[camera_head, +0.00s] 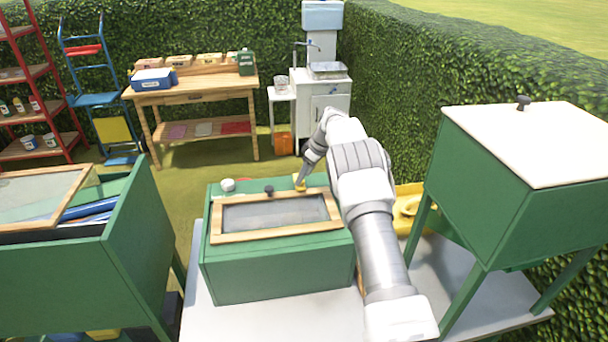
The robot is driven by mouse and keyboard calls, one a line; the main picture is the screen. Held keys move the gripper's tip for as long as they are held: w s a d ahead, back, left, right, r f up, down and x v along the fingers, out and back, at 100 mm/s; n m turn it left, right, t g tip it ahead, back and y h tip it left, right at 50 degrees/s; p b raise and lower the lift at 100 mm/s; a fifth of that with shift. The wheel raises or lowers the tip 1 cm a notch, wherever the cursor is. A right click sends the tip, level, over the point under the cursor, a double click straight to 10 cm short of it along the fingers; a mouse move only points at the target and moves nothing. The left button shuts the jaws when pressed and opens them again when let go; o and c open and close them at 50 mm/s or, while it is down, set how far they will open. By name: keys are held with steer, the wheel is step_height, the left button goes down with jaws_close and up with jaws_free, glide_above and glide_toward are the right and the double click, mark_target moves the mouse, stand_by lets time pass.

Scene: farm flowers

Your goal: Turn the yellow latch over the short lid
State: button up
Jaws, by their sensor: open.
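A green box (275,272) stands on a grey table in the middle. Its short lid (222,236) has a wooden frame around a grey mesh panel and lies closed on top. A dark knob (269,190) sits at the lid's far edge. The small yellow latch (299,181) is on the box top just beyond the lid's far right part. My gripper (301,182) reaches down from the right and is at the latch. The fingers are small here and partly hidden by my arm, so I cannot see whether they touch the latch.
A white round object (228,184) lies on the box top left of the knob. A green box with a white lid (545,140) stands close on the right, a yellow item (408,205) beside it. A green bin (75,270) stands at left.

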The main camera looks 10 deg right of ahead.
steer(key=shift+w+a+f, duration=0.1)
steer(key=shift+a+f, duration=0.05)
steer(key=shift+f, duration=0.3)
jaws_close()
steer(key=shift+r, duration=0.1)
steer(key=shift+w+r, duration=0.1)
stand_by(1.0)
